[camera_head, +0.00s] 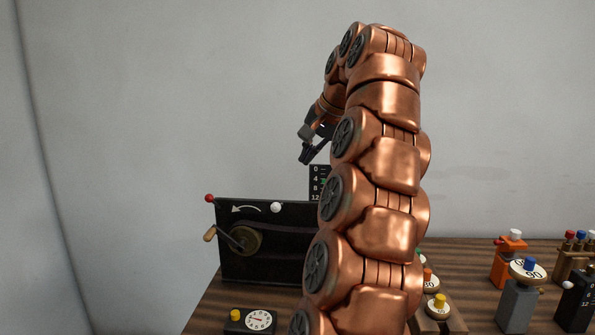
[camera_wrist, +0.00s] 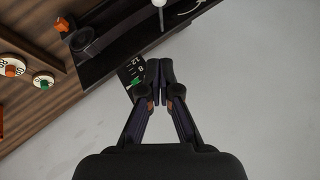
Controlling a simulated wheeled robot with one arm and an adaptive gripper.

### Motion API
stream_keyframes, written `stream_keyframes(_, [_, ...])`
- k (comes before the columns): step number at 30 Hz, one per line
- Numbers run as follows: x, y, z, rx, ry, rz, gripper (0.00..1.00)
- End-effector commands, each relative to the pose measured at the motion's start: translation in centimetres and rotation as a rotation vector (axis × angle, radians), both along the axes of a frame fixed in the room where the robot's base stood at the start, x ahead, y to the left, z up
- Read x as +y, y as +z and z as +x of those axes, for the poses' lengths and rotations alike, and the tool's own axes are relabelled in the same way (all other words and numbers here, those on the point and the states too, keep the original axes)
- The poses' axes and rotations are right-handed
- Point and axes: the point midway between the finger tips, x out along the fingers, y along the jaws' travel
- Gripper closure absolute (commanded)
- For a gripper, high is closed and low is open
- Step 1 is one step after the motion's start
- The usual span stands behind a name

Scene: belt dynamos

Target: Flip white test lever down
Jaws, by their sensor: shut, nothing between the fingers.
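A black upright panel (camera_head: 265,265) stands on the wooden bench, partly hidden behind my arm. A white ball knob (camera_head: 277,207) sits at its top edge; I take it to be the white test lever's end. In the wrist view a thin rod with a white end (camera_wrist: 160,4) shows at the top edge, likely this lever, cut off by the frame. My gripper (camera_head: 307,158) is above the panel, up and to the right of the white knob, clear of it. In the wrist view its fingertips (camera_wrist: 160,68) are together and empty.
A black scale card (camera_head: 318,180) with numbers rises behind the panel, close to my fingers in the wrist view (camera_wrist: 136,72). The panel has a red knob (camera_head: 209,198) and a hand crank (camera_head: 240,239). A dial box (camera_head: 258,320) stands in front. Several coloured-knob devices (camera_head: 510,258) stand right.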

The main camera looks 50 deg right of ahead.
Motion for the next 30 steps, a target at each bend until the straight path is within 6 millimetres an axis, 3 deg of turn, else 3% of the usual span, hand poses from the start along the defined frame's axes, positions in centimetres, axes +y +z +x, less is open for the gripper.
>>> stream_keyframes(11, [-0.2,-1.9,1.3,0.001,0.002,0.0,1.0])
stream_keyframes(30, [-1.0,-6.9,4.8,0.003,0.003,0.002,1.0])
